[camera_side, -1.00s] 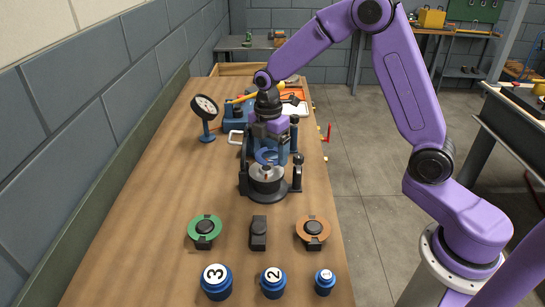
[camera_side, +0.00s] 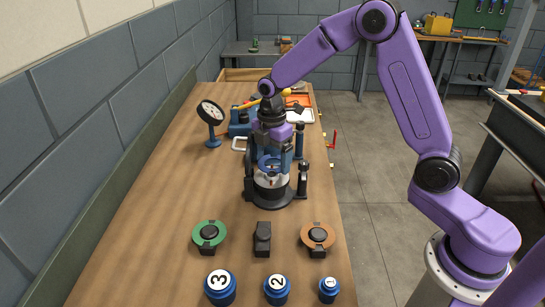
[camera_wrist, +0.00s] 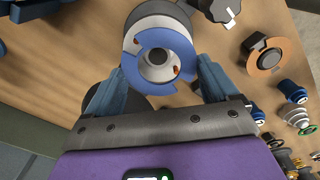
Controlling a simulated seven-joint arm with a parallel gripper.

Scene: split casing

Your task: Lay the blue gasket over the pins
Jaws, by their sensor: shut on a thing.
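My gripper (camera_side: 269,158) is shut on the blue gasket (camera_side: 268,166), a flat ring, and holds it just above the light-grey casing (camera_side: 270,181) on its round black base (camera_side: 267,200). In the wrist view the gasket (camera_wrist: 166,80) lies between my two fingers and looks roughly level. The casing's grey rim (camera_wrist: 152,24) shows past it, with its central bore inside the ring. I cannot tell whether the gasket touches the pins.
Black posts (camera_side: 302,178) stand close around the casing. In front are a green ring (camera_side: 197,236) and an orange-brown ring (camera_side: 318,236) on black stands, with an empty black stand (camera_side: 262,239) between. Numbered blue knobs (camera_side: 220,287) line the front. A dial gauge (camera_side: 211,112) stands back left.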

